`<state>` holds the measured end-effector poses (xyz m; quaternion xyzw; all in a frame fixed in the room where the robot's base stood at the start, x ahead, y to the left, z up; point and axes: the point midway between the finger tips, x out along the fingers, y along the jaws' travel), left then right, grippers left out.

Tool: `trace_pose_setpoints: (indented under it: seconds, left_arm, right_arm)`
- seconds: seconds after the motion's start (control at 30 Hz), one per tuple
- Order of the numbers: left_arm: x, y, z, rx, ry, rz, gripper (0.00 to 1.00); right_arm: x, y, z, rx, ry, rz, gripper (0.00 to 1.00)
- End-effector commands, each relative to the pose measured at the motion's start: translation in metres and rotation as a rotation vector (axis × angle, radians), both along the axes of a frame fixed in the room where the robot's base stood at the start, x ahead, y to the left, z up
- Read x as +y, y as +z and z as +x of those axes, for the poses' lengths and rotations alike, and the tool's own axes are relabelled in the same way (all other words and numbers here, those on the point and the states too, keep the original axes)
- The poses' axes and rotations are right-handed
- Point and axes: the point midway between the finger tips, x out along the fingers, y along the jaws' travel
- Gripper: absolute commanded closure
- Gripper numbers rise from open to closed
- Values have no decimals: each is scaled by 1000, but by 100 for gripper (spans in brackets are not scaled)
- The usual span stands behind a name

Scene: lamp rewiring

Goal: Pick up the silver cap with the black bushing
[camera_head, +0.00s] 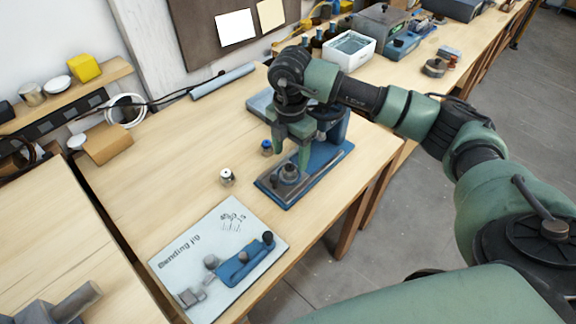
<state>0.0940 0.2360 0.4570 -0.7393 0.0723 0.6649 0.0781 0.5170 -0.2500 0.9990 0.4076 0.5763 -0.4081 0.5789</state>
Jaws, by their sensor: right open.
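My left gripper is not in view.
A small blue-topped item (266,147) stands close left of my right gripper. A bending jig plate (219,255) lies in front of the cap. A white bin (349,50) stands farther back. The bench left of the cap is clear.

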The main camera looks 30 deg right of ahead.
Motion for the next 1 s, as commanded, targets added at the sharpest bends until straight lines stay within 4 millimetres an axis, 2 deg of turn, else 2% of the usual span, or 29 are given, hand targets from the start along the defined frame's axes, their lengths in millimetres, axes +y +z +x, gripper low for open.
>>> trace_pose_setpoints:
  seconds: [0.03,0.1,0.2,0.27,0.4,0.5,0.63,0.67,0.87,1.0]
  left_arm:
    - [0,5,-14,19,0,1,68]
    - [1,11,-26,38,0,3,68]
    - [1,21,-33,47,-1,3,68]
    - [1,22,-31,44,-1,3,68]
    - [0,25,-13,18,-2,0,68]
    - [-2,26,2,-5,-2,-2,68]
    - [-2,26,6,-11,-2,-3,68]
    - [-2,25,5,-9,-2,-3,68]
    - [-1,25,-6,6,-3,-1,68]
    - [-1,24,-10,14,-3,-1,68]
  right_arm:
    - [0,-4,0,3,-1,0,37]
    - [-1,-12,1,4,1,1,37]
    - [-3,-27,2,6,1,1,37]
    - [-3,-38,3,4,2,2,37]
    - [-3,-51,3,2,2,2,37]
    - [-3,-53,4,0,2,2,37]
    - [-3,-53,4,0,3,2,37]
    - [-3,-53,4,0,3,2,43]
    - [-3,-53,4,0,3,2,98]
    - [-3,-52,4,-1,3,3,100]
